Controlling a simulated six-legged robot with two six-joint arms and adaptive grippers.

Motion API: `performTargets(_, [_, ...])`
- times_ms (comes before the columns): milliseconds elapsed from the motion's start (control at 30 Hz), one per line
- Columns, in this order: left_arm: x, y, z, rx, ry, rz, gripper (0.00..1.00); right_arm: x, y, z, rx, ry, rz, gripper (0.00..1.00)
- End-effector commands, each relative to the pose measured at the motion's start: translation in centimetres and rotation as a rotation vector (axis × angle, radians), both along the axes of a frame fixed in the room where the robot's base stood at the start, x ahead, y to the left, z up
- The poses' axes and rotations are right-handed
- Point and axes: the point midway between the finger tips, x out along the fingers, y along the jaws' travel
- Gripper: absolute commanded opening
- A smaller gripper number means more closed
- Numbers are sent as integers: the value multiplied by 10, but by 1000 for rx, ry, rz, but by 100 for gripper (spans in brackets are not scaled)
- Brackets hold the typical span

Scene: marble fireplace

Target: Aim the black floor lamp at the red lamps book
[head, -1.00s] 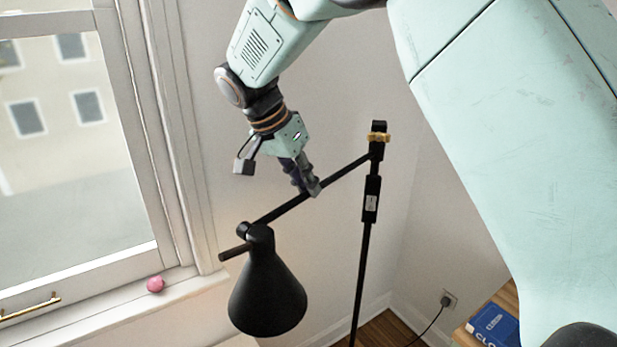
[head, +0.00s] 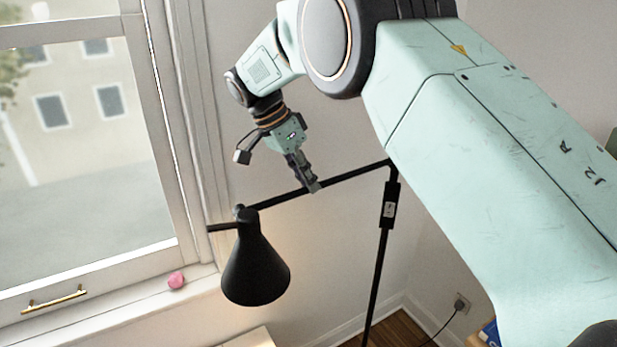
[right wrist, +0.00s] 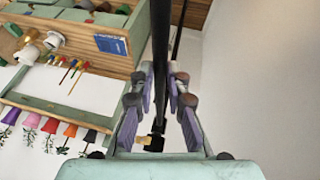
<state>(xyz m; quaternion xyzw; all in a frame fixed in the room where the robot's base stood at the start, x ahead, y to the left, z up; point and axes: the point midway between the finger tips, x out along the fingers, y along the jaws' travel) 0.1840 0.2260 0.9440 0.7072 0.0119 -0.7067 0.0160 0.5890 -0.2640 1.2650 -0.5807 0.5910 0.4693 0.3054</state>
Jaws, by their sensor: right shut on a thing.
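The black floor lamp stands in the middle of the head view, with an upright pole (head: 379,275), a slanting arm (head: 352,173) and a cone shade (head: 256,272) hanging mouth down at the arm's left end. My right gripper (head: 312,186) is shut on the lamp arm, between shade and pole. In the right wrist view the black arm (right wrist: 160,45) runs between the fingers (right wrist: 161,88). I cannot make out a red lamps book. My left gripper is not in view.
A window with a sill and a pink ball (head: 176,280) is at the left. A wall socket (head: 461,303) is behind the pole.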

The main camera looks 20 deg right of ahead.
Motion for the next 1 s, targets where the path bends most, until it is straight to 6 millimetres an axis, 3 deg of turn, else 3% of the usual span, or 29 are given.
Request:
performTargets(367, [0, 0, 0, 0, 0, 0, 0, 6, 1, 6, -1, -20, 0, 0])
performTargets(400, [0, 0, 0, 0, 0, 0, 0, 6, 1, 6, -1, -20, 0, 15])
performTargets(667, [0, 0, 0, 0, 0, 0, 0, 5, 1, 4, -1, -14, -1, 37])
performTargets(1000, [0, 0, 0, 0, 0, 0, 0, 4, 2, 5, 0, -9, 0, 37])
